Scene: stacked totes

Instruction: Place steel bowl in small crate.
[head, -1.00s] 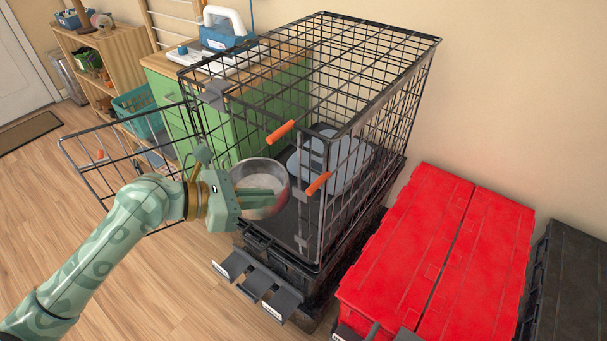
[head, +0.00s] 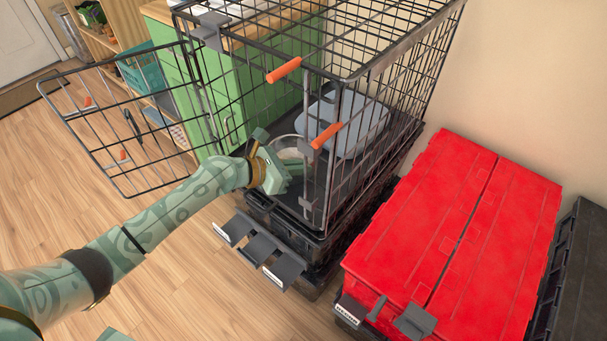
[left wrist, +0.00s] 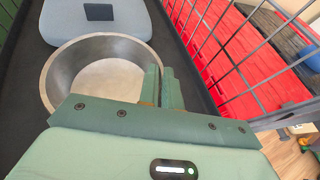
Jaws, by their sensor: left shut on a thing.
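The steel bowl (head: 291,150) is just inside the open front of the wire crate (head: 345,66), above or on its dark floor; I cannot tell whether it touches. My left gripper (head: 282,166) reaches through the doorway and is shut on the bowl's near rim. In the left wrist view the bowl (left wrist: 98,72) looks upright and empty, with the gripper fingers (left wrist: 161,88) at its right edge. A grey-blue bed or pad (head: 346,122) lies behind the bowl in the crate.
The crate's wire door (head: 118,128) stands swung open to the left. The crate rests on black totes (head: 285,235). Red-lidded totes (head: 455,225) stand to the right. A green cabinet (head: 175,85) is behind. Orange handles (head: 284,70) stick out at the crate's front.

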